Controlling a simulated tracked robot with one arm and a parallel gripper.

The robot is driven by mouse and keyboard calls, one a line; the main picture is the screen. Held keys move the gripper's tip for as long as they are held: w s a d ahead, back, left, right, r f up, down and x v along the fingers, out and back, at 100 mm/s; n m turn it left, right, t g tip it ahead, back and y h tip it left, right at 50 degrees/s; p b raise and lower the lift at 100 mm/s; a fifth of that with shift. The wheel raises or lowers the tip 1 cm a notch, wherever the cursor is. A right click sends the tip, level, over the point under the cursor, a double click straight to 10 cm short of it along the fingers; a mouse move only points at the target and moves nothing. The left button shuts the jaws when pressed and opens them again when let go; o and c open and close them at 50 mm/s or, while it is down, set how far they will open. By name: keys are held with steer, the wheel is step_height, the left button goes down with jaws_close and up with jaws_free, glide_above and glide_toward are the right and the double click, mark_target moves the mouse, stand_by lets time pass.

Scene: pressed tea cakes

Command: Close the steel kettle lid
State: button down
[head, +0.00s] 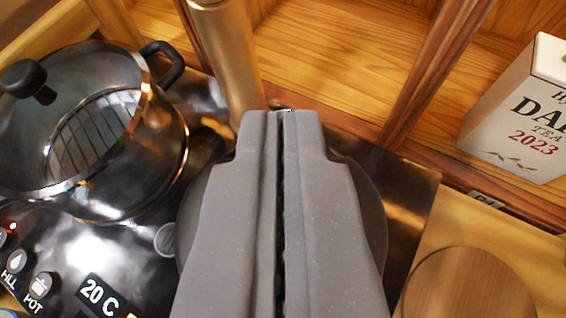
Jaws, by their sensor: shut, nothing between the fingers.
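The steel kettle (150,178) stands at the left of the view on a dark, shiny panel. Its round lid (85,125) shows a bright rim, reflections of slats and a black knob (28,82) toward the upper left. A black loop handle (168,66) is at the kettle's upper right edge. I cannot tell from this view how far open the lid is. My gripper (280,116) points up the middle of the view, to the right of the kettle and apart from it. Its two grey fingers are together, with nothing between them.
A brass-coloured post (228,50) rises just beyond my fingertips. A dark round plate (372,205) lies partly hidden beneath my gripper. Panel buttons and a "20 C" display (100,291) are at lower left. A white tea box (522,110) and round wooden piece (470,285) are at right.

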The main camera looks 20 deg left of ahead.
steer(key=shift+r, duration=0.1)
step_height(320, 180, up, 4)
steer(key=p, duration=0.4)
steer(key=shift+w+d+r, duration=0.1)
steer(key=shift+s+d, duration=0.1)
steer(key=shift+s, duration=0.1)
steer(key=s+d+r+m+t+h+b, duration=0.15)
steer(key=s+r+b, duration=0.25)
steer(key=r, duration=0.7)
steer(key=s+d+r+h+b, duration=0.25)
steer(key=s+r, duration=0.25)
steer(key=r, duration=0.5)
steer(key=s+d+r+m+t+h+b, duration=0.15)
steer(key=s+r+b, duration=0.25)
steer(key=r, duration=0.7)
steer(key=s+a+r+b, duration=0.1)
steer(key=s+r, duration=0.3)
steer(key=s, duration=0.4)
steer(key=s+a+r+y+b, duration=0.1)
steer(key=s+r+b, duration=0.3)
steer(key=s, duration=0.4)
steer(key=s+a+r+y+b, duration=0.1)
steer(key=s+a+r+b, duration=0.1)
steer(key=s+r, duration=0.3)
steer(key=s+a, duration=0.1)
steer(key=s, duration=0.2)
steer(key=shift+n+b, duration=0.3)
steer(key=shift+b, duration=0.1)
steer(key=shift+s+r, duration=0.1)
